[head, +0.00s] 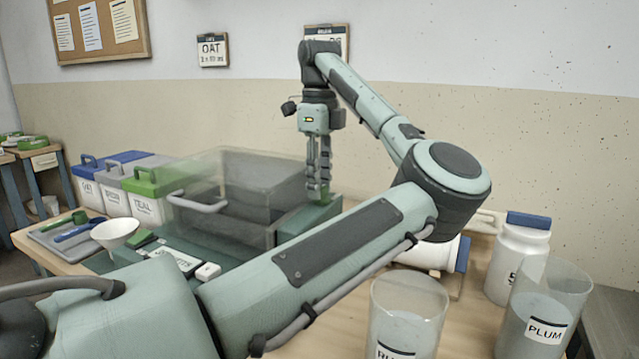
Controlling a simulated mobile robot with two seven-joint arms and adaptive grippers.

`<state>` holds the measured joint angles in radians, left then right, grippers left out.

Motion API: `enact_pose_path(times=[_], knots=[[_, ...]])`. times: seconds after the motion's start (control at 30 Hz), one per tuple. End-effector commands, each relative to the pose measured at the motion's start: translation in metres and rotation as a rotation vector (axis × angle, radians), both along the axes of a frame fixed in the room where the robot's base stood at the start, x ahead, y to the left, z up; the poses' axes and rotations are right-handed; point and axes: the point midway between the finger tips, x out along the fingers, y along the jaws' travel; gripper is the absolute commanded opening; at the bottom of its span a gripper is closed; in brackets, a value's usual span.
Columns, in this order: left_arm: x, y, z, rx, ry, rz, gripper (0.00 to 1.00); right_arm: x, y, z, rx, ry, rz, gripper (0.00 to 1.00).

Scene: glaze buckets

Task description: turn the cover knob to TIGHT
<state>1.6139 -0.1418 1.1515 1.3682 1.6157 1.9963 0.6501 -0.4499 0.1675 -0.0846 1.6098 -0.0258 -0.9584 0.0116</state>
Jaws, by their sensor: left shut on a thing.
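The clear cover (222,170) is a see-through box with a pale handle (197,203) on its front, over a dark inner block. It stands on a dark green base (290,232), and it looks closed. My left gripper (318,180) points straight down at the right side of the cover. Its fingers are shut on a small green knob (317,195) at the base's right end. The fingers hide most of the knob, and I cannot read its setting or any TIGHT mark. My right gripper is out of view.
Lidded buckets (145,205) stand at the left, one labelled TEAL. A white bowl (115,233) and a tool tray (65,233) sit before them. Clear beakers, one marked PLUM (543,310), and a white jar (517,255) stand at right. My arm crosses the front.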

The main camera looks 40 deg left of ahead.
Motion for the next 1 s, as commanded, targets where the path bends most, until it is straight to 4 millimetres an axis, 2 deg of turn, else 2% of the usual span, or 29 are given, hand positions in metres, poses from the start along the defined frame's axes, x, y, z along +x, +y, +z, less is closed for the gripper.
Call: enact_pose_path(times=[0.1,0.5,1.0], knots=[[0.001,0.0,-0.001,-0.001,-0.001,-0.086,0.0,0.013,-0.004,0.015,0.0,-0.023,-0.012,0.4],[0.002,0.001,0.0,0.001,-0.002,-0.319,0.0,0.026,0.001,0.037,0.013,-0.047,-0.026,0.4],[0.002,0.001,0.0,0.002,-0.001,-0.38,0.0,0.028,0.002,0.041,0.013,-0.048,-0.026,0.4]])
